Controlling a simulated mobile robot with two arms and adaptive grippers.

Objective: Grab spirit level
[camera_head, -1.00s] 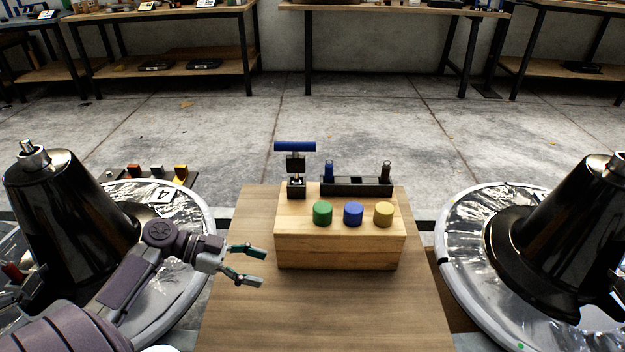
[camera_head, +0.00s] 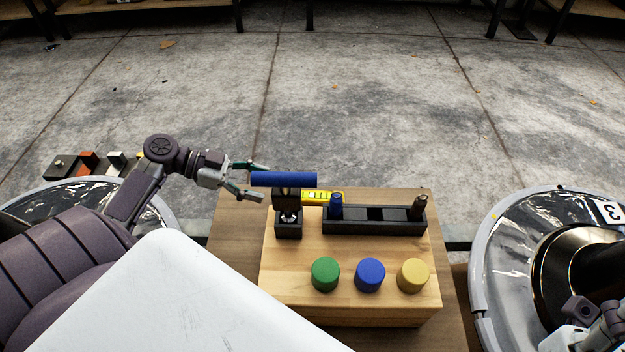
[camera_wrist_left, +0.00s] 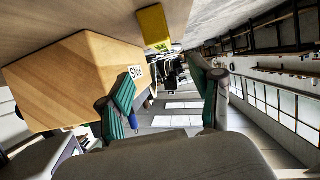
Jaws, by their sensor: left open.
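A yellow spirit level (camera_head: 323,196) with dark marks shows at the far side of the wooden block, partly hidden behind a black holder and a blue-handled tool. In the left wrist view it appears as a yellow bar (camera_wrist_left: 154,27) beside the block, above and between my fingers in the picture. My left gripper (camera_head: 265,183) is open and empty, at the block's far left corner, with its fingers pointing right. Its fingertips overlap the left end of the blue handle in the picture; I cannot tell whether they touch. It also shows in the left wrist view (camera_wrist_left: 165,80).
The wooden block (camera_head: 300,260) stands on a wooden table (camera_head: 232,250). It carries the blue-handled tool (camera_head: 284,179), a black rack (camera_head: 375,221), and green, blue and yellow knobs (camera_head: 370,275). Round glossy trays flank the table. Floor beyond is open.

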